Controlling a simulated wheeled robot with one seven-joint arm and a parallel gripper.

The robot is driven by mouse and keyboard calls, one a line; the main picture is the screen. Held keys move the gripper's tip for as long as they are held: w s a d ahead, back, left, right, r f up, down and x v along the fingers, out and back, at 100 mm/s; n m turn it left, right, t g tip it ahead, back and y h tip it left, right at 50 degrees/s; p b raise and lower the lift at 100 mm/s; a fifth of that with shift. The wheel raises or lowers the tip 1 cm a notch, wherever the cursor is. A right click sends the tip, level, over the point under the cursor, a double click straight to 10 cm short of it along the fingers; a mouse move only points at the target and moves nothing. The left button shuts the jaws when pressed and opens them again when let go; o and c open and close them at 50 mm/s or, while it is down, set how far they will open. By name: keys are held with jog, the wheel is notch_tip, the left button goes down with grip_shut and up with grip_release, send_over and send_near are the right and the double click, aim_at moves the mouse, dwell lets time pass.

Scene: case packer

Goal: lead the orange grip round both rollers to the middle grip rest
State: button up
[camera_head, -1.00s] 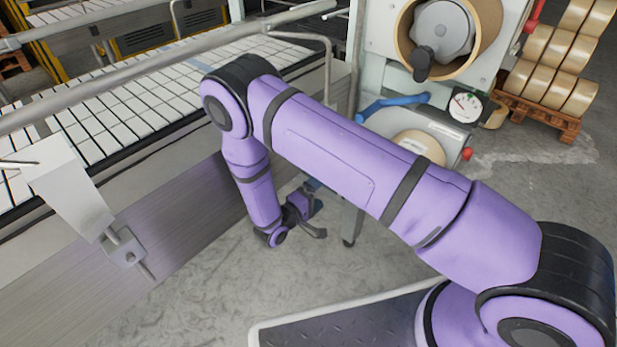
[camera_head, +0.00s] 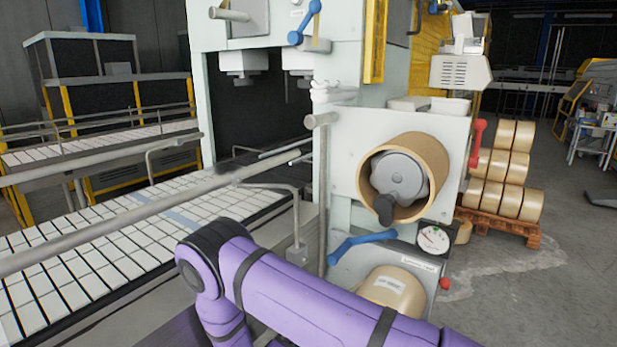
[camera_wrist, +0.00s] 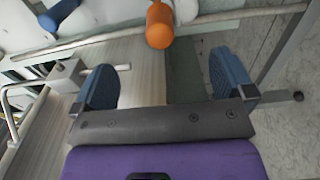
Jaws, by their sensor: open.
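The orange grip (camera_wrist: 158,25) shows only in the wrist view, at the top centre, short and rounded. My gripper (camera_wrist: 165,72) is open, its two blue-padded fingers spread wide with nothing between them. The grip lies beyond the fingertips, roughly in line with the gap and not touched. In the head view my gripper is out of the frame. A tan roll (camera_head: 392,292) sits low on the machine, under a larger tape reel (camera_head: 425,163). I cannot make out the middle grip rest or which parts are the two rollers.
A pale rail (camera_wrist: 215,20) crosses the wrist view near the orange grip. A dark blue handle (camera_wrist: 60,12) is at its upper left. In the head view a blue lever (camera_head: 358,246) and a gauge (camera_head: 434,239) are on the machine. A conveyor (camera_head: 110,255) runs along the left.

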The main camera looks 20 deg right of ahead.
jog(key=shift+x, duration=4.4)
jog(key=shift+w+d, duration=0.1)
jog(key=shift+d, duration=0.05)
jog(key=shift+c, duration=0.2)
grip_shut()
jog(key=shift+r, duration=0.15)
jog(key=shift+r, duration=0.5)
